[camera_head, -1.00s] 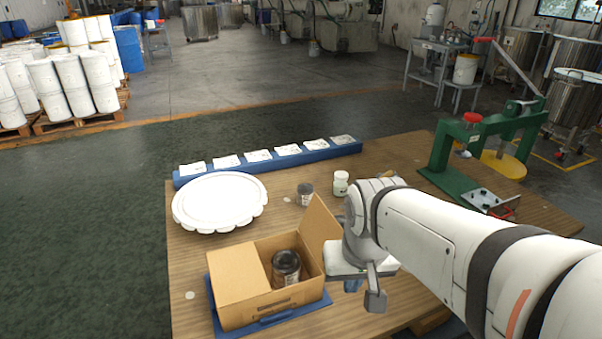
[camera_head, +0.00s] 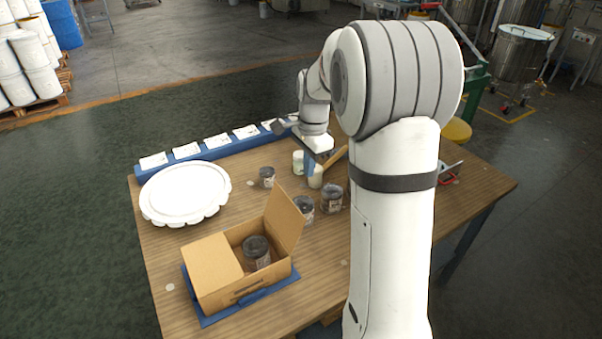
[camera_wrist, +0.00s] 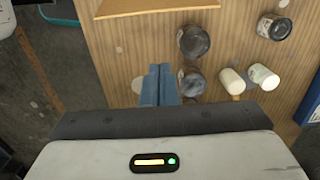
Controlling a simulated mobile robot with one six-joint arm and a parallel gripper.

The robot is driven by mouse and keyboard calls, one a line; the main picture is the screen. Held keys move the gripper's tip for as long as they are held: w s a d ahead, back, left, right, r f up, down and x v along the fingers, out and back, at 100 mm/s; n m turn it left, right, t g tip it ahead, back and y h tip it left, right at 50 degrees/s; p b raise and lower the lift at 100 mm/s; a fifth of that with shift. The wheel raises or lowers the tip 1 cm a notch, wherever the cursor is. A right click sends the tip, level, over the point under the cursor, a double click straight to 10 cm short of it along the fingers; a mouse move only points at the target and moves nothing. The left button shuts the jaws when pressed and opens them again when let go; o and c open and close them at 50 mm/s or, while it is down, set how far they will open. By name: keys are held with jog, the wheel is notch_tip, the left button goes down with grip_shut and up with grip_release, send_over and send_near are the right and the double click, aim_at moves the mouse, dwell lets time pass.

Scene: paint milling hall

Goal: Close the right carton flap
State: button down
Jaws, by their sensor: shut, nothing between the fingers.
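The open carton (camera_head: 203,295) stands on the table in the head view. Its left flap (camera_head: 212,260) lies flat over the left part. Its right flap (camera_head: 285,217) stands up, leaning outward to the right. A dark-lidded jar (camera_head: 257,253) sits in the open right half. My gripper (camera_head: 309,168) is behind and to the right of the carton, above the table and apart from the flap. Its blue fingers (camera_wrist: 160,82) are together and empty in the wrist view. A tan cardboard edge (camera_wrist: 155,6), probably the right flap, shows at that view's top.
Two dark-lidded jars (camera_head: 303,208) (camera_head: 332,198) stand right of the flap. Two white-lidded jars (camera_head: 298,161) (camera_head: 315,176) stand near my gripper. A white round tray (camera_head: 186,192) is behind the carton. A blue rack (camera_head: 150,171) with white cards lines the back edge.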

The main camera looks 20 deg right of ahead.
aim_at(283, 216)
jog(key=a+f+p, duration=0.3)
jog(key=a+f, duration=0.1)
jog(key=f, duration=0.3)
jog(key=shift+s+f, duration=0.2)
jog(key=shift+s, duration=0.25)
jog(key=shift+s, duration=0.1)
